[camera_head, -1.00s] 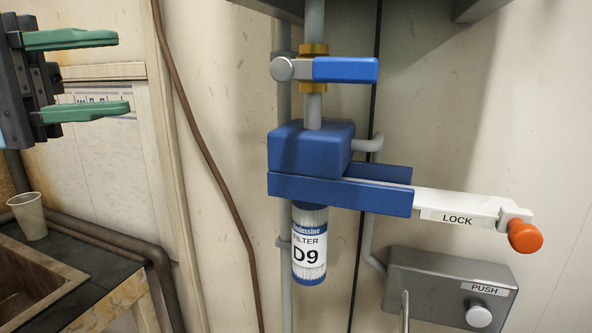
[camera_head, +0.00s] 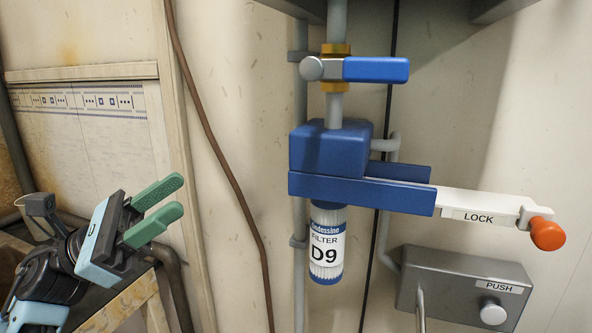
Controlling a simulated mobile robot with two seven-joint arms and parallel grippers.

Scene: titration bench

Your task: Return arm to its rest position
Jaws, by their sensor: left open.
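My left gripper (camera_head: 166,209) is at the lower left of the head view, in front of the wall panel and above the counter. Its two green fingers are apart with nothing between them, and they point up and to the right. My left arm (camera_head: 48,277) comes in from the lower left corner. The gripper is clear of the filter unit. My right gripper is not in view.
A blue filter housing (camera_head: 330,150) with a filter cartridge labelled D9 (camera_head: 327,262) hangs on the wall. A white LOCK lever (camera_head: 490,208) with an orange knob (camera_head: 547,233) sticks out right. A blue valve handle (camera_head: 376,69) is above; a grey PUSH box (camera_head: 450,287) is below.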

